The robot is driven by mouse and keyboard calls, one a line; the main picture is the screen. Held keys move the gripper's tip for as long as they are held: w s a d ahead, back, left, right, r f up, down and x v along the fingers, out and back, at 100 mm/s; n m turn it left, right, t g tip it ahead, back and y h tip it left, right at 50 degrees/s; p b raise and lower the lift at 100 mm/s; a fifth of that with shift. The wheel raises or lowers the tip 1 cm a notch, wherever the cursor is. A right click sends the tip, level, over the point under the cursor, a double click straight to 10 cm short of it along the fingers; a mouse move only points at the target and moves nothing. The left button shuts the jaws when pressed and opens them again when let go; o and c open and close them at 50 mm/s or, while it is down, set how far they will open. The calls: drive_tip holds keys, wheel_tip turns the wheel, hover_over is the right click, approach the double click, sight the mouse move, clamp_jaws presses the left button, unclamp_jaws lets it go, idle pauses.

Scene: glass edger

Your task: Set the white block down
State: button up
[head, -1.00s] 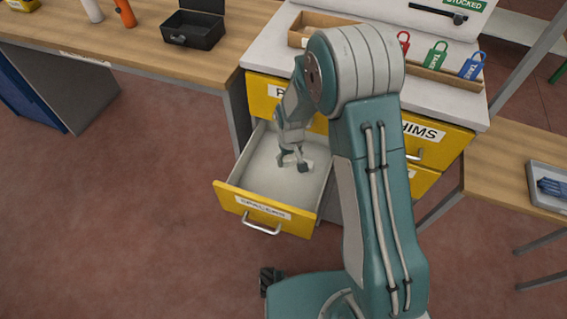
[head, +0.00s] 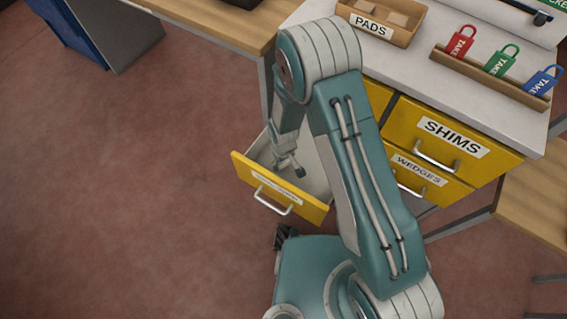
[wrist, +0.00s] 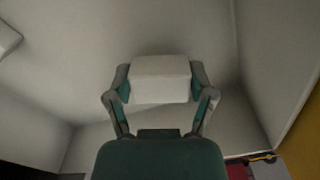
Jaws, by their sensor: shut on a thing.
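The white block (wrist: 160,78) is clamped between the two fingers of my gripper (wrist: 160,90) in the wrist view. In the head view my gripper (head: 290,168) reaches down into the open yellow-fronted drawer (head: 312,208); the block is too small to make out there. The drawer's pale floor and walls surround the block in the wrist view. I cannot tell whether the block touches the floor. Part of another pale block-like thing (wrist: 8,38) shows at the left edge of the wrist view.
Closed yellow drawers marked SHIMS (head: 450,138) and WEDGES (head: 418,172) are to the right. On the worktop stand a PADS box (head: 378,25) and a rack with red, green and blue TAKE tags (head: 490,75). Open floor lies left of the drawer.

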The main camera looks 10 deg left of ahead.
drive_tip(key=shift+d+f, duration=0.25)
drive_tip(key=shift+f, duration=0.95)
drive_tip(key=shift+a+f, duration=0.2)
drive_tip(key=shift+a, duration=0.3)
drive_tip(key=o, duration=1)
drive_tip(key=shift+d, duration=0.3)
drive_tip(key=shift+a+r, duration=0.1)
drive_tip(key=shift+a+r, duration=0.1)
drive_tip(key=shift+r, duration=0.2)
wheel_tip(320, 180, up, 11)
drive_tip(key=shift+r, duration=0.15)
